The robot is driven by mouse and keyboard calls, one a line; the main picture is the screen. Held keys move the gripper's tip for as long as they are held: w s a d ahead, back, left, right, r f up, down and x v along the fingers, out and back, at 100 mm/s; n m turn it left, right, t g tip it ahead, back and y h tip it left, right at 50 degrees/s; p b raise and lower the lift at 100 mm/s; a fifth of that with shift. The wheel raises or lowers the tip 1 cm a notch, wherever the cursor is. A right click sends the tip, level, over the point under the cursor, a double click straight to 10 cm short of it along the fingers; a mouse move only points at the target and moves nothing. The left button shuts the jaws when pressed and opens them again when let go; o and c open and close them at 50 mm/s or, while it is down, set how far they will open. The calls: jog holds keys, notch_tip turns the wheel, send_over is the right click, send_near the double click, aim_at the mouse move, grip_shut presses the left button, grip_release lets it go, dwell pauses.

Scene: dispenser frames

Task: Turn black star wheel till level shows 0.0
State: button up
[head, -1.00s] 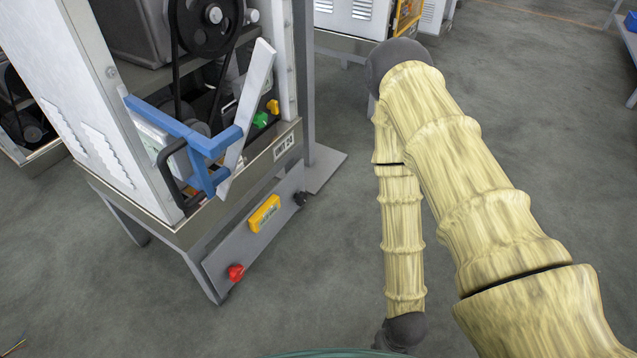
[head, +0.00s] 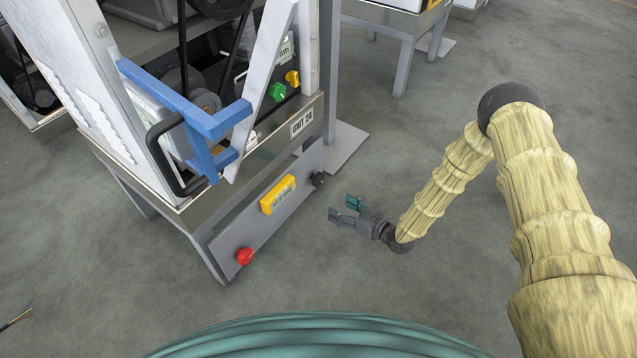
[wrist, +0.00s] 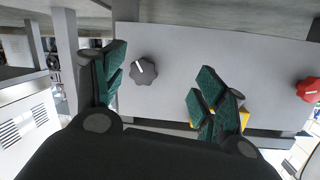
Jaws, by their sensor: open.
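The black star wheel (head: 319,180) sits at the right end of the grey lower panel of the machine. In the wrist view the star wheel (wrist: 144,70) has a white pointer mark and lies ahead, between my fingers in the picture, nearer the left one. My gripper (head: 344,208) is open and empty, a little right of and below the wheel in the head view, apart from it. In the wrist view my gripper (wrist: 155,95) shows green finger pads. The yellow level display (head: 278,194) is on the same panel; its reading is too small to read.
A red star wheel (head: 245,256) is at the panel's left end; it also shows in the wrist view (wrist: 308,89). Green (head: 277,91) and yellow (head: 292,78) knobs sit above. A blue bracket (head: 190,115) juts from the machine.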

aim_at(321, 180)
jog(key=w+a+n+y+b, duration=0.1)
jog(key=w+a, duration=0.1)
jog(key=w, duration=0.1)
jog(key=w+a+r+n+y+b, duration=0.1)
jog(key=w+a+b, duration=0.1)
jog(key=w, duration=0.1)
jog(key=w+a+r+b, duration=0.1)
jog(key=w+a, duration=0.1)
jog(key=w, duration=0.2)
jog(key=shift+a+n+y+b, duration=0.15)
jog(key=shift+n+y+b, duration=0.15)
jog(key=shift+n+y, duration=0.1)
jog(key=shift+x, duration=0.85)
jog(key=shift+r, duration=0.15)
jog(key=c, duration=1)
